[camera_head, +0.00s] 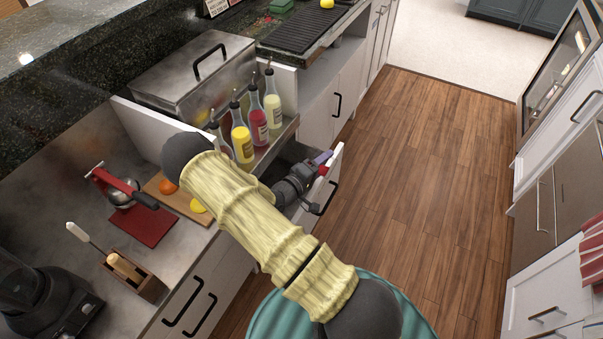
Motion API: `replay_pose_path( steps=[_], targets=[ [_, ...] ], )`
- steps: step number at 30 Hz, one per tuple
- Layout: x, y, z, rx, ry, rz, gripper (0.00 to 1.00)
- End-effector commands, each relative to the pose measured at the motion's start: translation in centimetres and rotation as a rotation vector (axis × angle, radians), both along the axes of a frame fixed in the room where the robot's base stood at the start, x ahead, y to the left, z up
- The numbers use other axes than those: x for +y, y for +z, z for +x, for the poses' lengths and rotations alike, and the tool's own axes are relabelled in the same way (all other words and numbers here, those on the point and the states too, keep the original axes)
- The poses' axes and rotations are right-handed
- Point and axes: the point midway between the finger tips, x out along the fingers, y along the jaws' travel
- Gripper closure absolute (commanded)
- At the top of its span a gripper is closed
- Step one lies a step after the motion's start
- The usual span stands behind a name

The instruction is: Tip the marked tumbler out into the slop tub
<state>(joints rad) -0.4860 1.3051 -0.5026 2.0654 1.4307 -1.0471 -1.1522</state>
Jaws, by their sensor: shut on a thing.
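My gripper (318,168) is low beside the bottle rack, at the top of a white cabinet front. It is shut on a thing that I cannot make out. A small purple piece (322,157) and a small red piece (323,170) show at its tip. I cannot tell whether they are part of the gripper or of the held thing. My arm crosses the middle of the view and hides part of the counter. I cannot make out the marked tumbler or the slop tub.
Several bottles with pour spouts (257,125) stand in a metal rack (285,130). A lidded steel bin (195,70) is behind them. The left counter holds a red mat (143,226), a cutting board (180,195) with fruit, and a wooden holder (133,278). The wood floor (430,170) is clear.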

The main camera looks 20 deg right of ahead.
Motion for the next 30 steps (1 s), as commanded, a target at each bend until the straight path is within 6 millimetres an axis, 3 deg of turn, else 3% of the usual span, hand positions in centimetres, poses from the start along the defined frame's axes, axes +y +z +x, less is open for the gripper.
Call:
replay_pose_path(
  steps=[30],
  targets=[
    [0.4, -0.53, 0.54, 0.123, 0.001, -0.098, 0.69]
  ],
)
